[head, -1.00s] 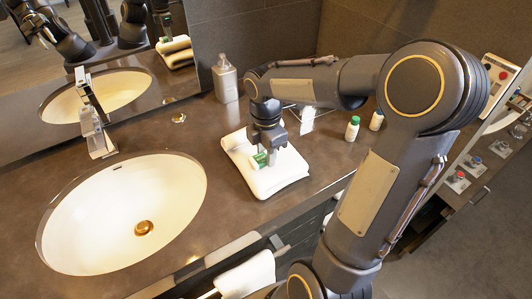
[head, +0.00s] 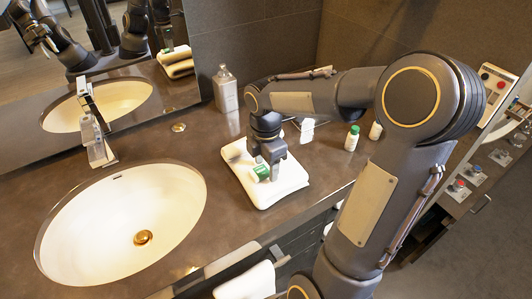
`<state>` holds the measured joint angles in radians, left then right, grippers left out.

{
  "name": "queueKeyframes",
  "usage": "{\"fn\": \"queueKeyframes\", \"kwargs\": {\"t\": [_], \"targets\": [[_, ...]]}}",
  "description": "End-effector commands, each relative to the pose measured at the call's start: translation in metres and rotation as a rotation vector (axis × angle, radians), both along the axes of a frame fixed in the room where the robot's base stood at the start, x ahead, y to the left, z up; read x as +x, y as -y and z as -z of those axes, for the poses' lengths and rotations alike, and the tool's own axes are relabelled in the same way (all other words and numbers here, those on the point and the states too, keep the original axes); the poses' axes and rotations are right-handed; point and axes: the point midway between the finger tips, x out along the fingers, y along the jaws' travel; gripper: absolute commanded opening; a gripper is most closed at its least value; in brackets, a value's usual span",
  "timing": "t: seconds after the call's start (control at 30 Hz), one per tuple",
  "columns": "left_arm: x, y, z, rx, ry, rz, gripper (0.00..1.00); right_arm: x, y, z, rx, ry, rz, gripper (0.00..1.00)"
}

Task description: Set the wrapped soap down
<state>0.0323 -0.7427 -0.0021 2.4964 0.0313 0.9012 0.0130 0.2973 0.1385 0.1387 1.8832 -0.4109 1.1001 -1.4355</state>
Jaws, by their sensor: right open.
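The wrapped soap (head: 261,172) is a small green and white packet. It sits at or just above the top of a folded white towel (head: 278,190) on the counter, and I cannot tell whether it touches. My right gripper (head: 271,172) points down over the towel, open, with its fingertips beside the soap. The fingers partly hide the soap. My left gripper is not directly in view.
A sink basin (head: 122,225) is at the left, with a faucet (head: 95,125) behind it. A grey pump bottle (head: 225,88) stands behind the towel. Small bottles (head: 352,138) stand to the right. The counter's front edge is close to the towel.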

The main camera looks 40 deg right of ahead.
Motion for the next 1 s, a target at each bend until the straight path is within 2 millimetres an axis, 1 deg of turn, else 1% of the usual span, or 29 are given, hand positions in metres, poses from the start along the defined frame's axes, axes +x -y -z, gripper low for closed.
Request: {"fn": "queueKeyframes", "kwargs": {"t": [0.17,0.3,0.5,0.6,0.73,0.77,0.87,0.97,1.0], "targets": [[0.000,0.000,-0.002,0.000,0.000,0.000,0.36,0.001,0.000,-0.029,-0.001,0.006,0.000,0.55],[0.000,0.000,-0.004,0.000,0.000,0.000,0.36,0.001,0.000,-0.061,-0.001,0.008,-0.001,0.55],[0.000,0.000,-0.006,0.000,0.000,0.000,0.36,0.001,0.000,-0.099,0.000,0.006,0.000,0.55],[0.000,0.000,-0.007,0.000,0.000,0.000,0.36,0.001,0.000,-0.111,0.000,0.003,0.001,0.55],[0.000,0.000,-0.007,0.000,0.000,0.000,0.36,-0.003,-0.002,-0.119,0.004,0.010,0.022,0.55],[0.000,0.000,-0.007,0.000,0.000,0.000,0.36,-0.006,-0.004,-0.120,0.008,0.019,0.048,0.55],[0.000,0.000,-0.007,0.000,0.000,0.000,0.36,-0.029,-0.018,-0.120,0.048,0.073,0.225,0.55],[0.000,0.000,-0.007,0.000,0.000,0.000,0.36,-0.063,-0.041,-0.112,0.144,0.145,0.525,0.55],[0.000,0.000,-0.007,0.000,0.000,0.000,0.36,-0.077,-0.051,-0.107,0.198,0.167,0.661,0.55]]}}
